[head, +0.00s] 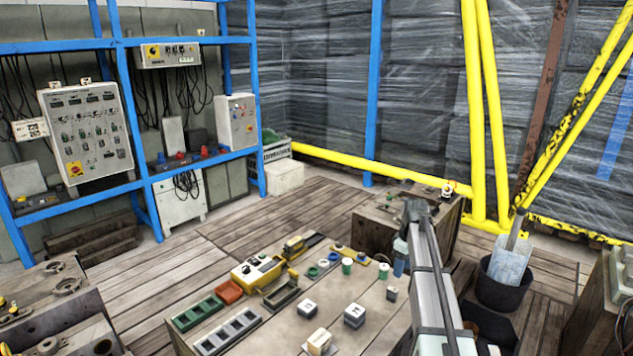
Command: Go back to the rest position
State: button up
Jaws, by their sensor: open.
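My gripper (421,208) is at the far end of my grey arm, which reaches up from the lower right in the head view. It is raised in front of a wooden block behind the workbench. The fingers are small and seen from behind, and I see nothing held between them. The workbench (270,340) lies below and to the left of my arm, with several small things on it. My arm hides part of the bench's right side.
On the bench are a green tray (197,313), a grey tray (228,334), a yellow box (257,273) and a pale cube (354,315). A black bucket (503,285) stands right of my arm. Blue shelving (130,120) is at left. Wooden floor (250,215) between is clear.

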jog(key=s+d+f+m+t+y, duration=0.15)
jog(key=s+d+f+m, duration=0.25)
jog(key=d+f, duration=0.45)
jog(key=s+d+f+m+t+y, duration=0.1)
jog(key=s+d+f+m+t, duration=0.2)
jog(key=d+f, duration=0.5)
jog(key=s+a+f+m+g, duration=0.3)
jog(key=s+a+f+g, duration=0.3)
jog(key=s+a+f, duration=1.5)
jog(key=s+a+f+g+h, duration=0.1)
jog(key=s+a+f, duration=0.3)
jog(key=s, duration=0.9)
jog(key=s+a+f+n+g+h, duration=0.1)
jog(key=s+a+f+g, duration=0.3)
jog(key=s, duration=0.9)
jog(key=a+h, duration=0.1)
jog(key=a, duration=0.2)
jog(key=shift+s+a, duration=0.35)
jog(key=shift+s, duration=0.05)
